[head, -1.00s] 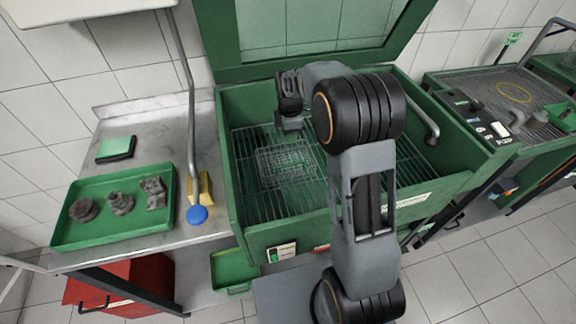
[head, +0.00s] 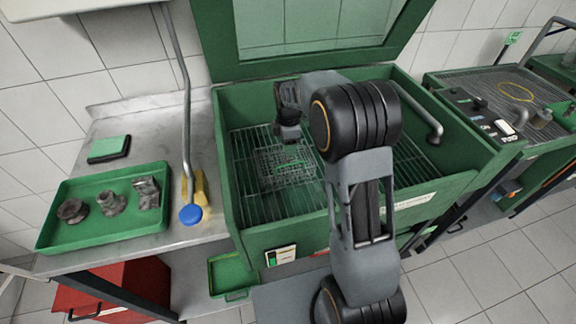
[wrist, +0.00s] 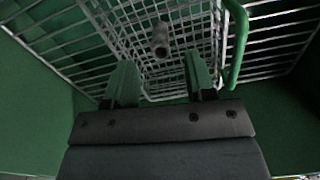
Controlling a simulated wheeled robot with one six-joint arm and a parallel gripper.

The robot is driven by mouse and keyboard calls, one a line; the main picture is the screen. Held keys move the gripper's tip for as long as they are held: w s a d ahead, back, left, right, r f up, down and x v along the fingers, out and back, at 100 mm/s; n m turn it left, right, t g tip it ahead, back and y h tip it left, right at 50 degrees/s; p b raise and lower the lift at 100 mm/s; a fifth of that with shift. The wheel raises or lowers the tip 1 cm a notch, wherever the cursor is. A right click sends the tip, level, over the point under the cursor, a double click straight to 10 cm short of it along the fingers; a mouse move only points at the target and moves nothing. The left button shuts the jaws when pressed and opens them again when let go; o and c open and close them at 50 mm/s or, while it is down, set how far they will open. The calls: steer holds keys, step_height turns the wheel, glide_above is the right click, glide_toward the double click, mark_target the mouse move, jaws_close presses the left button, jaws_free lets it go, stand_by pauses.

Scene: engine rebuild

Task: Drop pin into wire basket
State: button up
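The wire basket (head: 272,176) sits on the slatted rack inside the green washing cabinet. It also shows in the wrist view (wrist: 190,18), with a green handle (wrist: 238,45) to the right. My gripper (wrist: 160,75) is above the basket, pointing down into it. Its two green fingers are apart with nothing touching between them. A grey pin (wrist: 160,40) shows beyond the fingertips, against the basket mesh; I cannot tell whether it rests on the bottom. In the head view my gripper (head: 290,145) is over the basket, and the pin cannot be made out there.
The cabinet's green walls (head: 235,190) surround the basket, and its windowed lid (head: 215,45) is raised. A green tray (head: 110,240) with three dirty metal parts lies on the bench at left. A curved pipe (head: 432,125) is at the cabinet's right.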

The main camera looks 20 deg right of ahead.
step_height(320, 180, up, 14)
steer(key=p, duration=0.1)
steer(key=shift+p, duration=0.35)
stand_by(0.4)
steer(key=shift+f, duration=0.1)
steer(key=s+r+m+t+p, duration=0.1)
steer(key=s+m+p, duration=0.3)
steer(key=s+m, duration=0.4)
steer(key=s+r+m+t+p, duration=0.2)
steer(key=s+m, duration=0.6)
steer(key=s, duration=0.7)
steer(key=shift+a+r+m+t+p, duration=0.15)
steer(key=shift+r+m+t+p, duration=0.2)
steer(key=shift+r+p, duration=0.5)
